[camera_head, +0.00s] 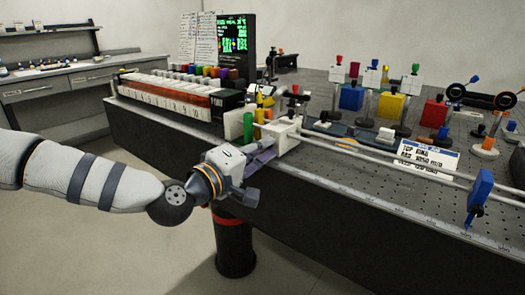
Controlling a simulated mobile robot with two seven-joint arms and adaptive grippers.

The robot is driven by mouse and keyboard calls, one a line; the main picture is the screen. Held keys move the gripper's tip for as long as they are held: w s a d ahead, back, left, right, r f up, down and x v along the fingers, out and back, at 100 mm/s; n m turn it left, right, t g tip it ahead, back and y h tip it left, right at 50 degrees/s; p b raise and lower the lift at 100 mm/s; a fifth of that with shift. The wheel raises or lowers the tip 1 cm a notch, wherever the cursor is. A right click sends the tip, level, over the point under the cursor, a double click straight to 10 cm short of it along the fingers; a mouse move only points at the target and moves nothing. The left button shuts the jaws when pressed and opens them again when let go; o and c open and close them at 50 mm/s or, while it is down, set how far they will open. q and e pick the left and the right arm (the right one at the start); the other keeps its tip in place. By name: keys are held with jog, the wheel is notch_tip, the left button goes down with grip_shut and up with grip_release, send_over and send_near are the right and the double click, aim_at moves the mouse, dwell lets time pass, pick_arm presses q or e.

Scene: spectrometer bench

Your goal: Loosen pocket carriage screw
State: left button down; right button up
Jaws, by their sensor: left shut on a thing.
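The pocket carriage (285,136) is a small white block on the twin rails along the front edge of the bench. My left gripper (264,152) reaches in from the left, its fingertips against the near left side of the carriage. It is shut on a small part there, which looks to be the carriage screw. The screw itself is hidden by the fingers, so I cannot see how far it is turned. My right gripper is not in view.
A green cylinder (248,127) stands just behind my gripper. A white label card (427,157) and several coloured blocks on posts stand behind the rails.

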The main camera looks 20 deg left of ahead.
pick_arm(q)
jog(key=shift+n+b, duration=1.6)
jog(key=shift+n, duration=3.4)
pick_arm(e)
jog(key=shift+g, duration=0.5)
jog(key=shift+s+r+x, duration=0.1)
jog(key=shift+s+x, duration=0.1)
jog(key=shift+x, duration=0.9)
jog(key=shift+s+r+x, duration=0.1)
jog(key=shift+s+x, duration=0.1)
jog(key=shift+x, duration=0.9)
pick_arm(q)
jog(key=c, duration=1.6)
grip_release()
jog(key=shift+s, duration=0.1)
jog(key=v, duration=0.8)
jog(key=shift+r, duration=0.1)
